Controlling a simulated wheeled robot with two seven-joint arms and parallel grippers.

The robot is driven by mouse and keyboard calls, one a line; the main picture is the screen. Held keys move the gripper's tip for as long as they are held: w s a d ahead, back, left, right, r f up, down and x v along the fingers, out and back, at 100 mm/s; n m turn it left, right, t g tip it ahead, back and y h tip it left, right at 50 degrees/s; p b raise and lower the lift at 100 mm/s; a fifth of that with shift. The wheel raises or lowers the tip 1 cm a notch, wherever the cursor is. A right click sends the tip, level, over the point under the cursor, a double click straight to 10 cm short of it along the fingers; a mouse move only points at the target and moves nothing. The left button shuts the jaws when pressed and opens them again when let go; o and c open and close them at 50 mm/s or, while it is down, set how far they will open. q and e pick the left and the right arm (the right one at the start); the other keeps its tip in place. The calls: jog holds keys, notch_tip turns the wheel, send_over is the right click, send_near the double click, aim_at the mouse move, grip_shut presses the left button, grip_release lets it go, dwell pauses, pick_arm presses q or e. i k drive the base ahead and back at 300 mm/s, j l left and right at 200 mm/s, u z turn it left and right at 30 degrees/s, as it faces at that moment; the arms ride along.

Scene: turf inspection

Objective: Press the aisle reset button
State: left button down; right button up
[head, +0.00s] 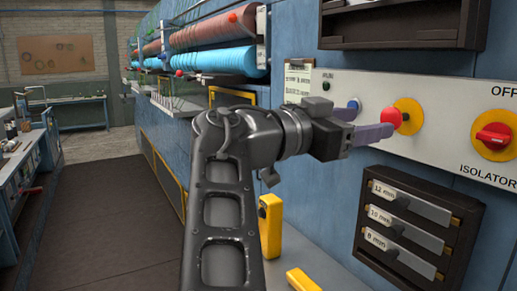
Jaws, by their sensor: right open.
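A pale control panel (446,97) is on the blue machine wall at the right. It carries a blue button (354,103), a red mushroom button (392,117) on a yellow disc (412,108), and a red isolator switch (493,137) on a yellow plate. No readable label says which one is the aisle reset. My right gripper (368,122) is open and empty in front of the panel. One finger partly covers the blue button; the other ends just beside the red mushroom button. I cannot tell whether either finger touches. My left gripper is out of view.
A dark rack (418,222) with size labels projects below the panel. The aisle floor (110,210) at left is clear.

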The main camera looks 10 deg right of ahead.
aim_at(351, 103)
jog(key=k+j, duration=0.1)
jog(key=j, duration=0.4)
jog(key=k+j, duration=0.1)
jog(key=j, duration=0.35)
jog(key=k+j, duration=0.1)
jog(key=j, duration=0.4)
